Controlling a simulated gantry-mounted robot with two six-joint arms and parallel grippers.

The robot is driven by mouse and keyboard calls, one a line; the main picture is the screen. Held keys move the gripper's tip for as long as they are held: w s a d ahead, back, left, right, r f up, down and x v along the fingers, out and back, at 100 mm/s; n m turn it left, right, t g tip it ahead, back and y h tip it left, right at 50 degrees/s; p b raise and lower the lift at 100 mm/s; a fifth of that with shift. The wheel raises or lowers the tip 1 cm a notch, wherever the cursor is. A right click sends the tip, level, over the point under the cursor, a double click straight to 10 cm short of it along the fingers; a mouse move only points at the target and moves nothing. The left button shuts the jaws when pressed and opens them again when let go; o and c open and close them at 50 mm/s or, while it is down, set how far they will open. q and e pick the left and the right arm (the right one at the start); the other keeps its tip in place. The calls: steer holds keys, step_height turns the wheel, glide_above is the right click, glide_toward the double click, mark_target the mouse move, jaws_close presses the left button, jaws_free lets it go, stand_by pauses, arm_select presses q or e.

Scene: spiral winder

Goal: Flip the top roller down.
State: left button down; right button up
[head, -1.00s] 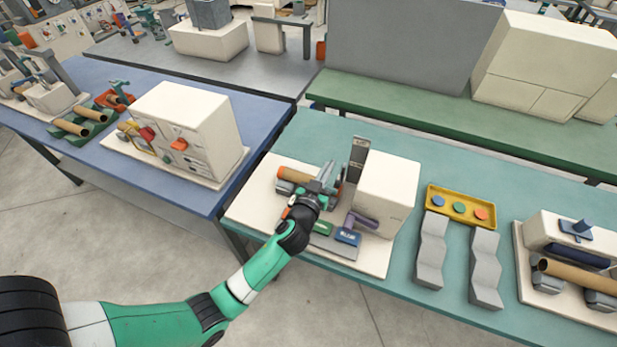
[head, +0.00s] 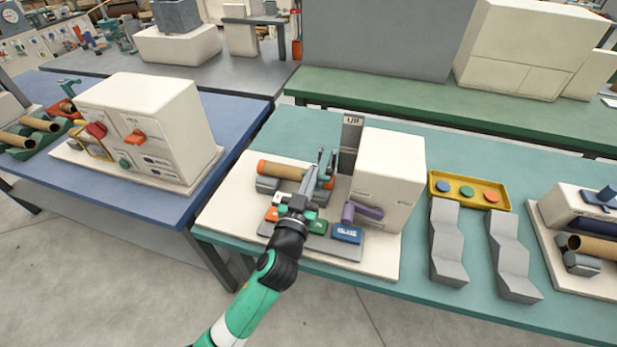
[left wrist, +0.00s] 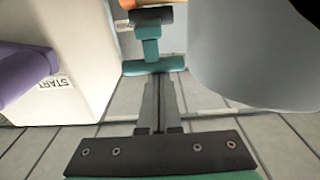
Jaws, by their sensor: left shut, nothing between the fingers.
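The spiral winder has a cream housing (head: 388,185) on a cream base on the teal table. A brown cardboard tube with orange ends (head: 284,171) lies across its grey lower rollers. In the left wrist view, a teal crossbar (left wrist: 154,68) and teal link lead to a dark cylinder, probably the top roller (left wrist: 150,15), close to the orange-brown tube. My left gripper (head: 311,180) is shut and empty, above the winder's front. In the left wrist view its fingertips (left wrist: 158,82) point at the crossbar, near it; contact is unclear. The gripper partly hides the roller in the head view.
A purple lever (head: 366,211) and a blue block (head: 347,234) sit just right of my left gripper. A grey upright post (head: 351,140) stands behind. A yellow tray (head: 470,190) and grey stepped stands are further right.

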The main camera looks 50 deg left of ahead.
arm_select(q)
steer(key=shift+f, duration=0.75)
steer(key=r+p, duration=0.2)
steer(key=r, duration=0.2)
steer(key=shift+w+a+r+p, duration=0.15)
steer(key=shift+w+a+p, duration=0.05)
steer(key=shift+w+p, duration=0.2)
steer(key=shift+d+r, duration=0.1)
steer(key=shift+r, duration=0.1)
steer(key=f+v, duration=0.1)
steer(key=v, duration=0.8)
steer(key=shift+f, duration=0.4)
